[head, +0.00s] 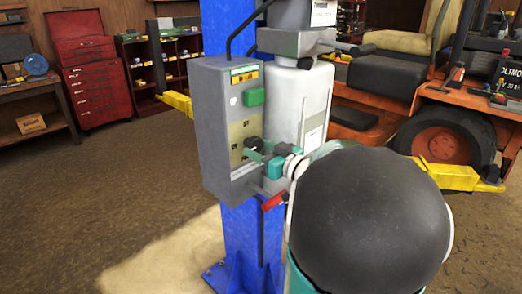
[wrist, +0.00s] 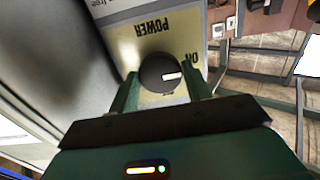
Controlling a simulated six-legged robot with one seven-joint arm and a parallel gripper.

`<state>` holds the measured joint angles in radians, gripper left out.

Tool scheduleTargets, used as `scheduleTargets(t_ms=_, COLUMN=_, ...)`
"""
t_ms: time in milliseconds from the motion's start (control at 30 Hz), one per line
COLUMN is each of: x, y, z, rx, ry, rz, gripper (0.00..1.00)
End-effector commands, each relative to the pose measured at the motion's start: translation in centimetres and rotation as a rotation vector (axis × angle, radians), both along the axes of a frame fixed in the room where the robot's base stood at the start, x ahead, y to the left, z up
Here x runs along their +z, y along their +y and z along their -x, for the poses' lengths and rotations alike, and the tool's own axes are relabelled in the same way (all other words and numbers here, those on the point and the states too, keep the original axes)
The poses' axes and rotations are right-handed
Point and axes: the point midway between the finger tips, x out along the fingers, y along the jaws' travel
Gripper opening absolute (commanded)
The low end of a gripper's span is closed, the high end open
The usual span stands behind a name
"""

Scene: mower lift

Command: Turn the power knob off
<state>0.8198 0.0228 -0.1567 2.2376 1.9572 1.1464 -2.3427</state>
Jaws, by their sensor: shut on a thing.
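The black power knob (wrist: 158,74) sits on a pale yellow plate in the wrist view. The plate's POWER and ON lettering appears upside down. The knob's white mark (wrist: 172,76) points right in the picture, just below the ON word. My gripper (wrist: 163,92) has one finger on each side of the knob and is shut on it. In the head view the knob (head: 251,143) shows dark on the front of the grey control box (head: 212,125). My green gripper (head: 259,152) reaches it from the right, and my arm hides the area below right.
The box is fixed to a blue lift post (head: 239,235), with a green button (head: 254,97) above the knob and a red lever (head: 274,200) below. A white cylinder (head: 300,100) stands close on the right. An orange mower (head: 390,110) is behind.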

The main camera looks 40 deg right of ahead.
Motion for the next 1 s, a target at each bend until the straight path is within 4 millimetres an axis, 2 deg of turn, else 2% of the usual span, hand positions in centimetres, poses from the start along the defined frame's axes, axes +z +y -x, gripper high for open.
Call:
scheduleTargets(t_ms=267, x=-0.02, y=0.04, z=-0.02, rx=0.001, ry=0.001, rz=-0.05, gripper=0.26)
scheduleTargets(t_ms=467, x=-0.02, y=0.06, z=-0.02, rx=0.001, ry=0.005, rz=-0.16, gripper=0.26)
scheduleTargets(t_ms=1000, x=0.03, y=0.19, z=0.0, rx=0.0, ry=0.018, rz=-0.649, gripper=0.26)
